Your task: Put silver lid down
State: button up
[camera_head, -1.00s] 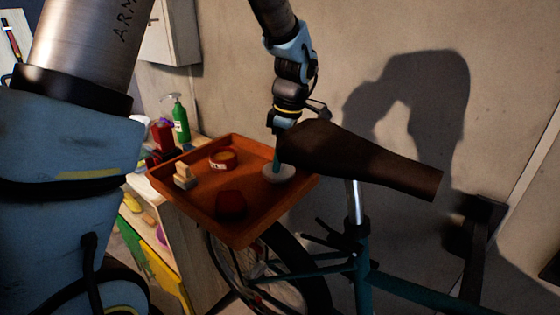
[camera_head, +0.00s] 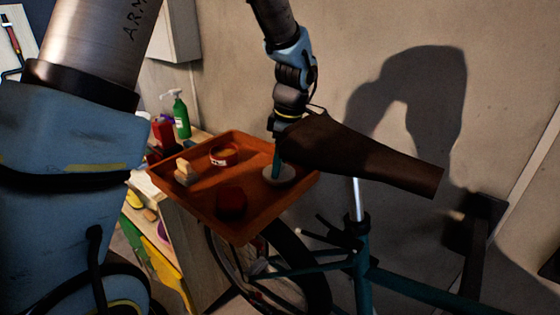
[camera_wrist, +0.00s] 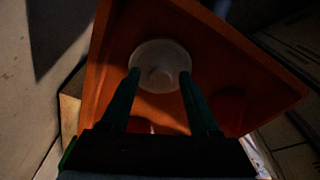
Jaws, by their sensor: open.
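The silver lid (camera_head: 284,178) is a pale round disc with a raised knob, lying in the right part of the orange-brown tray (camera_head: 183,211). In the wrist view the lid (camera_wrist: 161,54) appears between and just beyond my fingertips. My gripper (camera_head: 277,170) points down over the lid, its fingertips apart on either side of it. In the wrist view my gripper (camera_wrist: 159,76) is open, with a gap between its fingers and the knob. I cannot tell whether the fingertips touch the rim.
The tray also holds a red ring-shaped container (camera_head: 223,155), a pale block-like piece (camera_head: 184,171) and a dark red object (camera_head: 231,202). A brown bicycle saddle (camera_head: 370,163) stands close right of my gripper. A green spray bottle (camera_head: 181,115) is behind the tray.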

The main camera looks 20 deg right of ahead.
aim_at(287, 173)
jog(key=shift+r, duration=0.15)
notch_tip(287, 173, up, 12)
jog(key=s+d+b, duration=0.1)
jog(key=b, duration=0.1)
jog(key=a+f+m, duration=0.2)
jog(key=a, duration=0.6)
jog(key=w+a+f+m+h, duration=0.1)
jog(key=a+f+m, duration=0.2)
jog(key=a, duration=0.5)
jog(key=a+f+m, duration=0.3)
jog(key=a, duration=0.5)
jog(key=shift+w+f, duration=0.15)
jog(key=shift+f, duration=0.1)
jog(key=s+a+f+m, duration=0.2)
jog(key=s+a+m, duration=0.1)
jog(key=a, duration=0.4)
jog(key=shift+s+a+f+m+h, duration=0.2)
jog(key=shift+s+f+m+h, duration=0.15)
jog(key=shift+s, duration=0.2)
